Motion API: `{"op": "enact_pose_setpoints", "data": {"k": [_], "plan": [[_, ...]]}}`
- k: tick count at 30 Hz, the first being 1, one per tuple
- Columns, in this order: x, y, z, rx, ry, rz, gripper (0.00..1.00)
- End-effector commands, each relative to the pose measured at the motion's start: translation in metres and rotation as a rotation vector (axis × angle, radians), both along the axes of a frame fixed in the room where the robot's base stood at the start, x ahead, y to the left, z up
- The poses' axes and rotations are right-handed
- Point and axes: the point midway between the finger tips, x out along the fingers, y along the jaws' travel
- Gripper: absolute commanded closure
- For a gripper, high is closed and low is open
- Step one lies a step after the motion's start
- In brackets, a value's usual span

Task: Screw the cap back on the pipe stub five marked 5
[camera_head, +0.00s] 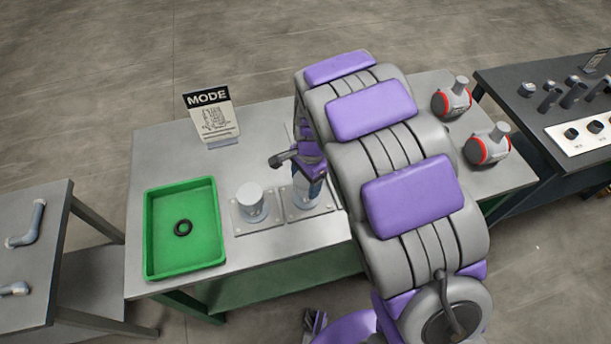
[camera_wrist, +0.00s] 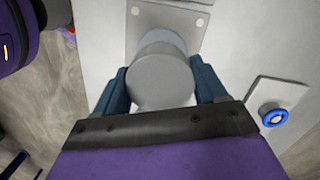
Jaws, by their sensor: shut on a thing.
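In the wrist view a smooth grey round cap (camera_wrist: 160,82) sits between the two blue fingers of my gripper (camera_wrist: 160,88), which is shut on it. Behind the cap is a paler round pipe part on a square plate (camera_wrist: 185,22) with bolts. In the head view my gripper (camera_head: 311,180) is low over a plate (camera_head: 297,213) on the table, and my arm hides much of that spot. I cannot tell how the cap sits on the stub. No number 5 is readable.
A neighbouring capped stub (camera_head: 251,202) stands just left of my gripper. A MODE sign (camera_head: 209,115) stands behind. Two red-and-grey fittings (camera_head: 487,147) are at right. A plate with a blue ring (camera_wrist: 273,117) shows in the wrist view.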

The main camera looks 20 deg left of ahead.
Motion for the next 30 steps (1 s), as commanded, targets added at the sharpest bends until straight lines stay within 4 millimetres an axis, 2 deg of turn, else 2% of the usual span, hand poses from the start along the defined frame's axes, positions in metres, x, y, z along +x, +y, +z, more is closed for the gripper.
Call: {"op": "enact_pose_setpoints", "data": {"k": [14, 30], "plan": [[-0.0001, 0.0023, 0.0033, 0.002, -0.003, -0.260, 0.58], [-0.0006, 0.0023, 0.0040, 0.003, -0.002, -0.325, 0.58]]}}
